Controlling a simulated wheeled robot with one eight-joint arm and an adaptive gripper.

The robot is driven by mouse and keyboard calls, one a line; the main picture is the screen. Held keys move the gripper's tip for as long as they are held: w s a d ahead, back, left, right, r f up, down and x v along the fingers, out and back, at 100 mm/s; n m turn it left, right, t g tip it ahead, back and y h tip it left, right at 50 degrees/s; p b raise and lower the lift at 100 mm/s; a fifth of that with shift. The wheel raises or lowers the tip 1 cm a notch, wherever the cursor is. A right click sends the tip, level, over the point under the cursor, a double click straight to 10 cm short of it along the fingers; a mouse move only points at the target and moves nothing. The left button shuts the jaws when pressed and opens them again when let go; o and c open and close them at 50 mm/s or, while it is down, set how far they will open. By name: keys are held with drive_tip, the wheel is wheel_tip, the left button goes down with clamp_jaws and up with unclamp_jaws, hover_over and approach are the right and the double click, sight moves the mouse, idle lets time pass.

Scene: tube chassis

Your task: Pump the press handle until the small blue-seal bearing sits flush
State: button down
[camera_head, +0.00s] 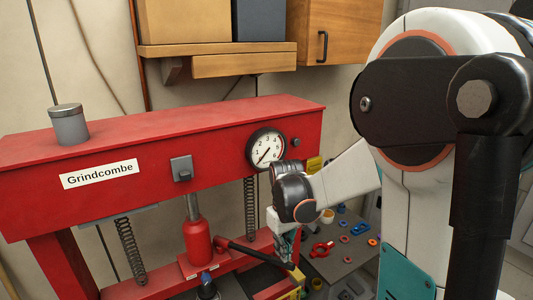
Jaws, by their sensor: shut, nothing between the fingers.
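The red press carries the label "Grindcombe" on its top beam (120,165). A red bottle jack (197,241) stands on the red crossbar, its steel ram reaching up toward the beam. The press handle (256,256), a dark bar with a red socket end, slants from the jack down to the right. My gripper (287,250) points down at the handle's outer part, its fingers shut with nothing seen between them; I cannot tell whether it touches the handle. A dark part with blue (207,287) shows below the crossbar at the bottom edge. I cannot tell whether it includes the small blue-seal bearing, or how it sits.
A dial gauge (265,147) is on the beam's front. Coil springs (129,251) hang on both sides of the jack. A grey bench (338,258) at right holds several coloured rings and a red part (321,249). My arm covers the right side. Wooden cabinets (338,30) hang behind.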

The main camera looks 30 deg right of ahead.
wheel_tip(320, 180, down, 15)
drive_tip(key=b, duration=1.2)
wheel_tip(320, 180, up, 15)
drive_tip(key=p, duration=0.9)
drive_tip(key=shift+r+p, duration=0.15)
drive_tip(key=shift+p, duration=0.2)
wheel_tip(320, 180, down, 16)
drive_tip(key=r+b, duration=0.1)
drive_tip(key=b, duration=1.2)
wheel_tip(320, 180, up, 15)
drive_tip(key=p, duration=1)
drive_tip(key=shift+f+p, duration=0.1)
drive_tip(key=shift+p, duration=0.3)
drive_tip(key=shift+f, duration=0.15)
